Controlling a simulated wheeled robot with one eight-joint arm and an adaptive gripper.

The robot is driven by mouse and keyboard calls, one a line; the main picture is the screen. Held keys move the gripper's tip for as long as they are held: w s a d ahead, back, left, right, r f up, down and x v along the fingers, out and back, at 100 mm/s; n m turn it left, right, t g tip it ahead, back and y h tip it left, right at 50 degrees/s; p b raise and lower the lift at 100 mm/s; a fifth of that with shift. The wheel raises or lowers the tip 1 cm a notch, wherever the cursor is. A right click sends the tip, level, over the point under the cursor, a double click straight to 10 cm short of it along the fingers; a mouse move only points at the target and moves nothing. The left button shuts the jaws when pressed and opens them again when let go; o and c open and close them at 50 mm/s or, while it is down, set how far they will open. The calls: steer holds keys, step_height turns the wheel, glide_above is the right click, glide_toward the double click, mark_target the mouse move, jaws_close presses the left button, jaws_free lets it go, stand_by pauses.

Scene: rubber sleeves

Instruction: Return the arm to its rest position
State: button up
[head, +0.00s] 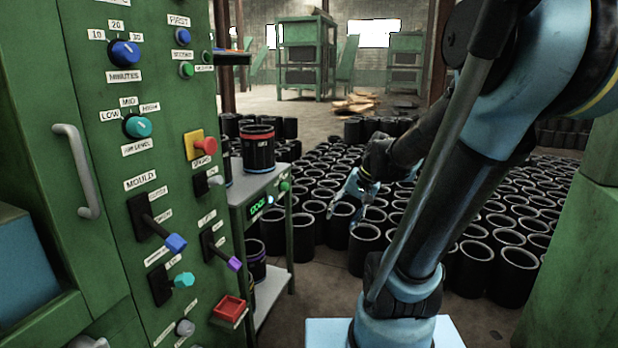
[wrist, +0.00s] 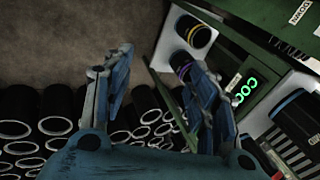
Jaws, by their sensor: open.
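My arm (head: 480,160) rises from its blue base at the lower right of the head view and bends over to the left. My gripper (head: 352,200) hangs at the end of it, over the near left edge of the field of black sleeves. In the wrist view my gripper (wrist: 158,85) shows two blue fingers spread wide apart with nothing between them. It is to the right of the small green stand and apart from it.
A green control panel (head: 165,100) with knobs and levers fills the left. The stand (head: 245,187) beside it bears a red-banded black sleeve (head: 258,150) and a green display (head: 261,206). Many black sleeves (head: 450,195) cover the floor. A green block (head: 580,240) stands at right.

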steer(key=s+d+f+n+h, duration=0.3)
steer(key=s+d, duration=0.5)
steer(key=s, duration=0.4)
step_height(320, 180, down, 2)
steer(key=shift+s+d+f+h, duration=0.1)
steer(key=shift+s+d+h, duration=0.2)
steer(key=shift+h, duration=0.4)
steer(key=shift+a, duration=0.1)
steer(key=shift+w+f, duration=0.2)
steer(key=shift+w, duration=0.2)
